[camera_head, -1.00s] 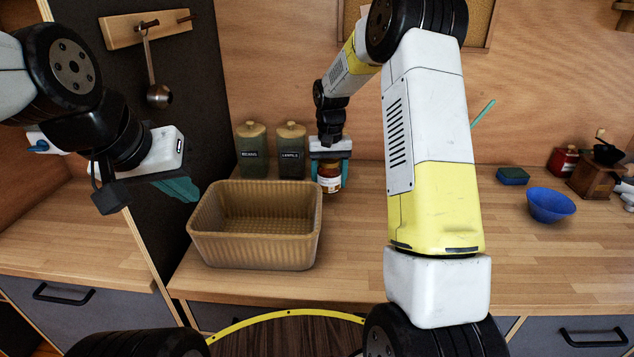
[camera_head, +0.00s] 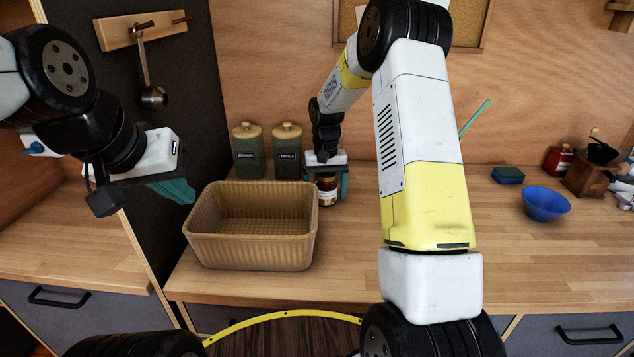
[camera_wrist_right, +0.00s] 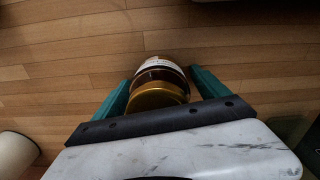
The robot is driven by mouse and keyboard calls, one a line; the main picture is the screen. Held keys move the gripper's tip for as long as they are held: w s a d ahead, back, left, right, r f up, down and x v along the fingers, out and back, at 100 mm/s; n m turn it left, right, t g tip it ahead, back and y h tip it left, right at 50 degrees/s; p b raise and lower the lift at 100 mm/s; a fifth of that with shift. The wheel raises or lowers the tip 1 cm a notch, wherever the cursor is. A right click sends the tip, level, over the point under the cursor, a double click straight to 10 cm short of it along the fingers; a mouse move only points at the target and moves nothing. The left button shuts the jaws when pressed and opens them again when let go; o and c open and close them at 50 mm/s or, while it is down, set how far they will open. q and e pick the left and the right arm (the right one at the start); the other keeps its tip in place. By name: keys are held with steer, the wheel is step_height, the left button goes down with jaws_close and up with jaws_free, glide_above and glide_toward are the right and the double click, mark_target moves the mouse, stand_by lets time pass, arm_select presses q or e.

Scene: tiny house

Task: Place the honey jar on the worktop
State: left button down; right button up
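The honey jar (camera_head: 327,193), with a gold lid and a pale label, is upright at the worktop (camera_head: 400,282), just right of the ribbed tan basin. It appears to stand on the wood. My right gripper (camera_head: 328,180) is above and around it, pointing down. In the right wrist view the jar's gold lid (camera_wrist_right: 158,97) lies between the teal fingers of the right gripper (camera_wrist_right: 160,75), with a narrow gap visible on the right side. My left gripper (camera_head: 172,190) hangs empty in front of the dark panel at left; its finger spacing is unclear.
The tan basin (camera_head: 250,260) stands close left of the jar. Two green canisters (camera_head: 248,158) are behind it. A blue bowl (camera_head: 546,204), a sponge (camera_head: 507,175) and a grinder (camera_head: 588,178) stand at the right. The worktop between my right arm and the bowl is clear.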

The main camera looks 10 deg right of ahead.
step_height(320, 180, up, 12)
steer(key=shift+r, duration=0.1)
steer(key=s+r+t+y, duration=0.1)
steer(key=s+r+t, duration=0.2)
steer(key=s+r, duration=0.9)
steer(key=s+n+t+y, duration=0.1)
steer(key=s+t, duration=0.2)
steer(key=s, duration=1.5)
steer(key=shift+s+d, duration=0.2)
steer(key=shift+s, duration=0.05)
